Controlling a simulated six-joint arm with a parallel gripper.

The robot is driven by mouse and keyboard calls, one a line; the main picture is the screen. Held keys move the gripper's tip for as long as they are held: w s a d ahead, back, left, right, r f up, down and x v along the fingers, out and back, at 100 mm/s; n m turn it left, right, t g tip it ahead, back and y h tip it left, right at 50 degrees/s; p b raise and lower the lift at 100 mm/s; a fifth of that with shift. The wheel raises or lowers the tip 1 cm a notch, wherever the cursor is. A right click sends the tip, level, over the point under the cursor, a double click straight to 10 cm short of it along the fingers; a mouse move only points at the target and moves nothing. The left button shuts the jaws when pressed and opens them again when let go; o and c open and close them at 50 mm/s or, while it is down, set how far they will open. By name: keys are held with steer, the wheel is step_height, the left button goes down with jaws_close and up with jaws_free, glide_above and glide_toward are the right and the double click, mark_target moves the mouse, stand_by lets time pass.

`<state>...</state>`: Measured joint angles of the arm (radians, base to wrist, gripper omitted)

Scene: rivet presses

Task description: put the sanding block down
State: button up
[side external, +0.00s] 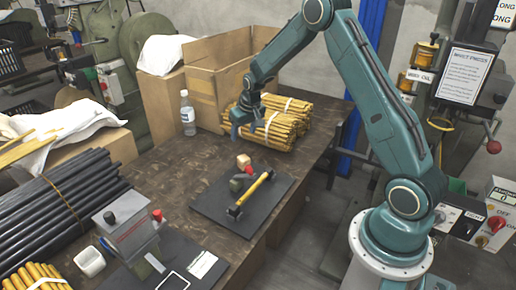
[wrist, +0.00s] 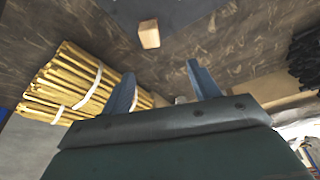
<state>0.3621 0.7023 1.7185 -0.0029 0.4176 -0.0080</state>
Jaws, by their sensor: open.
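A small tan block (side external: 243,161), which looks like the sanding block, rests at the far edge of the dark mat (side external: 215,208). In the wrist view the block (wrist: 149,34) lies beyond my fingertips, at the border of the mat (wrist: 185,10). My gripper (side external: 238,127) is above the table, behind the block and apart from it, beside a bundle of yellow rods. In the wrist view the two blue fingers of my gripper (wrist: 163,82) are spread, with nothing held between them.
Bundled yellow rods (side external: 283,122) lie close to my gripper. A bottle (side external: 187,114) and cardboard box (side external: 202,95) stand behind. Bare table shows left of the mat.

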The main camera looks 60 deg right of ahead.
steer(key=s+a+r+n, duration=0.1)
steer(key=s+a+r, duration=0.3)
steer(key=r, duration=0.3)
steer(key=s+a+r+t, duration=0.1)
steer(key=s+a+r, duration=0.3)
steer(key=r, duration=0.2)
steer(key=s+a+r+n, duration=0.1)
steer(key=s+a+r, duration=0.35)
steer(key=r, duration=0.25)
steer(key=s+a+r+n, duration=0.1)
steer(key=s+a, duration=0.2)
steer(key=s, duration=0.7)
steer(key=s+a+r+n+t+y, duration=0.1)
steer(key=s+a+r, duration=0.1)
steer(key=s, duration=0.9)
steer(key=shift+a, duration=0.9)
steer(key=shift+o, duration=0.5)
steer(key=shift+w, duration=0.15)
